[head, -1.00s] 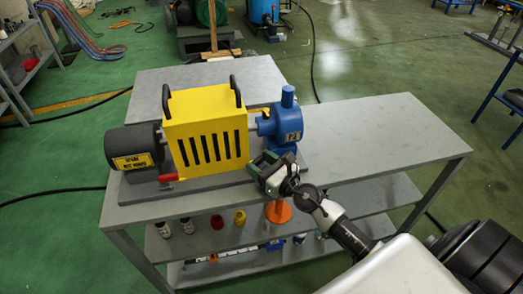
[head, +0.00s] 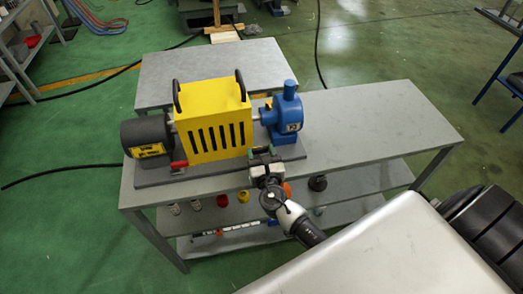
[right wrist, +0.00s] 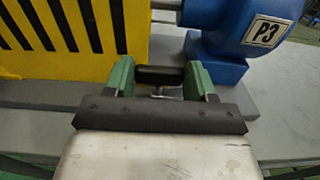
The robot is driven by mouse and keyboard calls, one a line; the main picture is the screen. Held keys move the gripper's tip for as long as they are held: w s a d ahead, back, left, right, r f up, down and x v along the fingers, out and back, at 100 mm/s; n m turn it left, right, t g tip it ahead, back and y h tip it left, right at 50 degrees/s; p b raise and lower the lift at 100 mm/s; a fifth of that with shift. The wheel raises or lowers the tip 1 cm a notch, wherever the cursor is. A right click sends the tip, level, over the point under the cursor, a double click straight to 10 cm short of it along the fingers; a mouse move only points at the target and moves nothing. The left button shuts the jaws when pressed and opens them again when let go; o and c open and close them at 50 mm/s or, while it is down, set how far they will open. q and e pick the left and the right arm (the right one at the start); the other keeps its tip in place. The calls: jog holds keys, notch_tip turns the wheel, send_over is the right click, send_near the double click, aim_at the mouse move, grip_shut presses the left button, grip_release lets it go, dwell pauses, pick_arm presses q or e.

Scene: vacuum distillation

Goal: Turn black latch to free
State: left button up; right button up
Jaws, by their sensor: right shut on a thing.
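The black latch (right wrist: 158,75) lies level between the two green fingers of my right gripper (right wrist: 160,80) in the right wrist view, with a small metal stem below it. The gripper is shut on it, one finger at each end. In the head view my right gripper (head: 264,155) is at the front edge of the machine base, below the blue pump (head: 286,112) and right of the yellow guard (head: 213,125); the latch is hidden there. My left gripper is not in view.
A dark motor (head: 145,137) and a red latch (head: 178,166) are at the machine's left. The grey table (head: 370,125) is bare to the right. Lower shelves hold small bottles and a yellow-topped jar (head: 243,196).

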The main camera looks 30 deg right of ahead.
dwell(0.4)
jog(key=o, duration=0.9)
jog(key=b+v, duration=0.1)
jog(key=v, duration=0.9)
jog(key=shift+s+a+r+b, duration=0.1)
jog(key=shift+s+a+b, duration=0.1)
jog(key=shift+s+b, duration=0.2)
